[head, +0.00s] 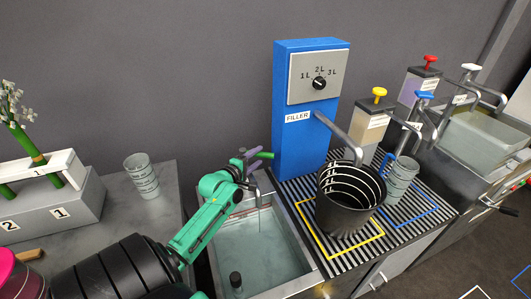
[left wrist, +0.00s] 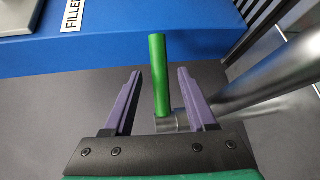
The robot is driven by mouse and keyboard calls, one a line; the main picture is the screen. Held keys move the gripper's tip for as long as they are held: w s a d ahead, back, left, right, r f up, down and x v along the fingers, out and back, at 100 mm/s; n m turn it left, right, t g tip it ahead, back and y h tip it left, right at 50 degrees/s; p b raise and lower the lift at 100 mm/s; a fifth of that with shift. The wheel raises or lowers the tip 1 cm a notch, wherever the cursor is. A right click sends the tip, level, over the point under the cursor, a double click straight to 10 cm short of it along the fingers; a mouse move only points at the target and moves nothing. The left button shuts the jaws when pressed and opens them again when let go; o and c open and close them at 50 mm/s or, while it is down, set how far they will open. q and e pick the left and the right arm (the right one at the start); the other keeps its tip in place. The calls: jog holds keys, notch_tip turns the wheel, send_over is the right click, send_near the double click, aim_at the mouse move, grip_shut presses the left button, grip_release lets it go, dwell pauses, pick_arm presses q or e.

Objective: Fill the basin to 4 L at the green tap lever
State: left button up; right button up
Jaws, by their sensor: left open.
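The green tap lever (head: 264,155) is on the tap at the back of the basin (head: 297,246). In the left wrist view the lever (left wrist: 158,75) stands between the two purple fingers, with a gap on each side. My left gripper (head: 249,161) is open around it and does not visibly touch it. The basin holds clear water (head: 263,253). A thin vertical streak hangs below the spout; I cannot tell whether it is running water. A dark upright plug (head: 235,281) shows in the basin. I can read no level marks. My right gripper is not in view.
A blue filler (head: 292,150) with a dial stands behind the basin. Another cup (head: 142,176) is on the left counter. More taps stand at right.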

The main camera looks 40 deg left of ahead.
pick_arm(q)
jog(key=d+x, duration=0.1)
jog(key=x, duration=0.5)
jog(key=shift+a+b, duration=0.45)
jog(key=shift+c, duration=0.4)
grip_shut()
jog(key=shift+f, duration=0.1)
